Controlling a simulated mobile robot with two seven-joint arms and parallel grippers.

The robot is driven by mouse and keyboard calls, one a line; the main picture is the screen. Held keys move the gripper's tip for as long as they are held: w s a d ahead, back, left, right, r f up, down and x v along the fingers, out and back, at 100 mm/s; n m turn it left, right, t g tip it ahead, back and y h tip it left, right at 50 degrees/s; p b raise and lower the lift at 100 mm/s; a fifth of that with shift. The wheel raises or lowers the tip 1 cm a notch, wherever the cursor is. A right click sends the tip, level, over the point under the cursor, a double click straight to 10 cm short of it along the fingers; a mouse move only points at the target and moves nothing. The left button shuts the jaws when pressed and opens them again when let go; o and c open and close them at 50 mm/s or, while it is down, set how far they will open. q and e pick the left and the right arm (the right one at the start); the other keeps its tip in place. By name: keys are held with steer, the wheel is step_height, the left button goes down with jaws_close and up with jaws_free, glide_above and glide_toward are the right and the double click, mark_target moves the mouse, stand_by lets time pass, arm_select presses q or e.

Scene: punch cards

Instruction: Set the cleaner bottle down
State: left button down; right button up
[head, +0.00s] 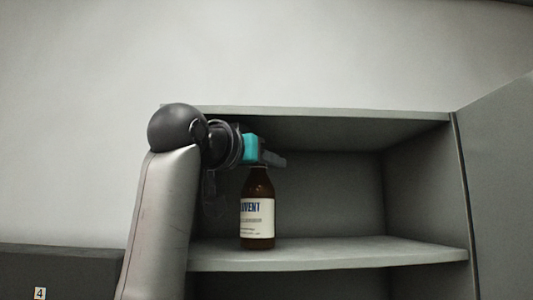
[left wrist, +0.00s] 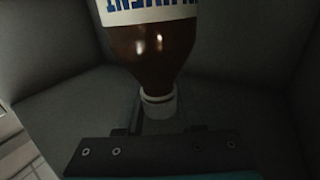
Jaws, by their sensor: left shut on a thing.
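The cleaner bottle (head: 257,218) is brown with a white label marked in blue letters. It is upright inside the grey shelf unit, its base at or just above the shelf board (head: 345,252); I cannot tell whether it touches. My left gripper (head: 270,160) has a teal part and is shut on the bottle at its top. In the left wrist view the bottle (left wrist: 152,48) appears upside down, with its white cap (left wrist: 159,106) close to the gripper's dark edge. The fingertips are mostly hidden there. My right gripper is not in view.
The shelf unit has a top panel (head: 330,115) close above my gripper and a side wall (head: 425,185) at the right. The board right of the bottle is clear. A dark box (head: 75,272) with a label "4" stands at the lower left.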

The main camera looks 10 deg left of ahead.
arm_select(q)
steer(key=shift+s+a, duration=0.15)
steer(key=shift+s, duration=0.1)
steer(key=c, duration=1)
jaws_free()
steer(key=shift+w+f, duration=0.1)
steer(key=shift+f, duration=0.1)
steer(key=o, duration=0.5)
steer(key=shift+r, duration=0.1)
steer(key=shift+r, duration=0.15)
steer(key=b+v, duration=0.5)
steer(key=v, duration=0.7)
